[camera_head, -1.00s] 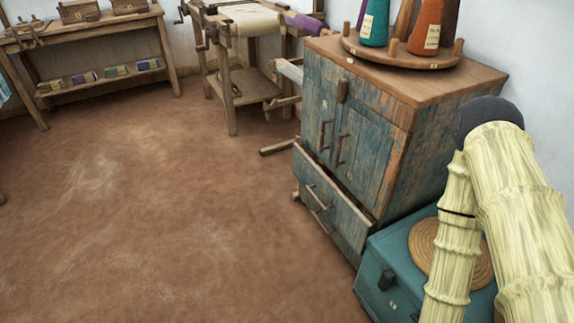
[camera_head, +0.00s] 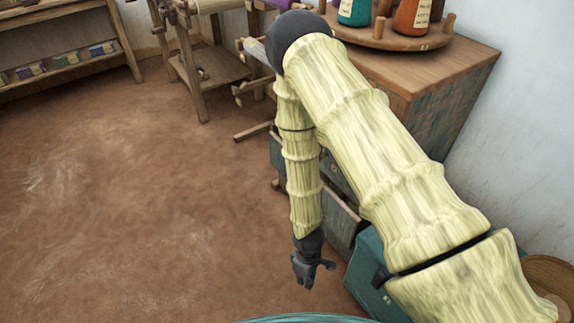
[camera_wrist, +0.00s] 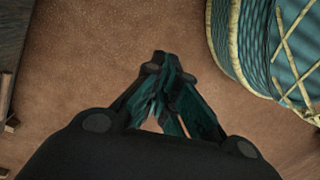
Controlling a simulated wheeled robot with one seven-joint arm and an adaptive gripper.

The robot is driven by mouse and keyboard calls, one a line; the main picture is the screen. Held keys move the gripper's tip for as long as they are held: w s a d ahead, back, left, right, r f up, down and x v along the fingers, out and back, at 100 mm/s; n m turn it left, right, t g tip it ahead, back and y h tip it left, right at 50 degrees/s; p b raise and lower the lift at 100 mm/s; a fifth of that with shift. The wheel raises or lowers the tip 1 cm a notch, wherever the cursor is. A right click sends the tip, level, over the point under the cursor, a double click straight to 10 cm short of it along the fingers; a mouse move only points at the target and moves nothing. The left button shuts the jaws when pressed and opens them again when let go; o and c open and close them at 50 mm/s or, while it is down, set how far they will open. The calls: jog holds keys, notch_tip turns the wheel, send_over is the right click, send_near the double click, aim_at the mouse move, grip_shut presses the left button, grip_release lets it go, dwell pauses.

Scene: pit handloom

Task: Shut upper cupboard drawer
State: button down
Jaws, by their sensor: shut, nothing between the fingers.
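The weathered blue-green wooden cupboard (camera_head: 440,112) stands at the right in the head view, largely covered by my arm. A drawer front (camera_head: 343,219) shows beside my forearm, low on the cupboard, standing out from it. The upper drawer's handle and most of its front are hidden. My gripper (camera_head: 305,280) hangs low in front of the drawers, pointing down over the floor and apart from the drawer front. In the wrist view my gripper (camera_wrist: 160,62) is shut and empty, with bare floor beyond its tips.
A teal chest (camera_head: 365,275) stands on the floor right of my gripper. A wooden loom frame (camera_head: 200,70) stands behind. The brown floor (camera_head: 130,220) to the left is clear.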

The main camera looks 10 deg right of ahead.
jog(key=w+a+r+n+t+h, duration=0.25)
jog(key=w+r+n, duration=0.3)
jog(key=w, duration=0.65)
jog(key=w+a+r+n+t+h+p, duration=0.1)
jog(key=w+a+r+n+h, duration=0.2)
jog(key=w+r, duration=0.6)
jog(key=w+a+r+n+t+h, duration=0.1)
jog(key=w+r+n+h, duration=0.3)
jog(key=w, duration=1)
jog(key=shift+n+y, duration=0.35)
jog(key=shift+n, duration=0.2)
jog(key=shift+w+d+f+b, duration=0.45)
jog(key=shift+d+f, duration=0.65)
jog(key=shift+d, duration=0.7)
jog(key=shift+w+d+f+b, duration=0.3)
jog(key=shift+w+d+f, duration=0.6)
jog(key=shift+d, duration=0.9)
jog(key=shift+w+d+f+b, duration=0.35)
jog(key=shift+d+f, duration=0.95)
jog(key=shift+d, duration=0.5)
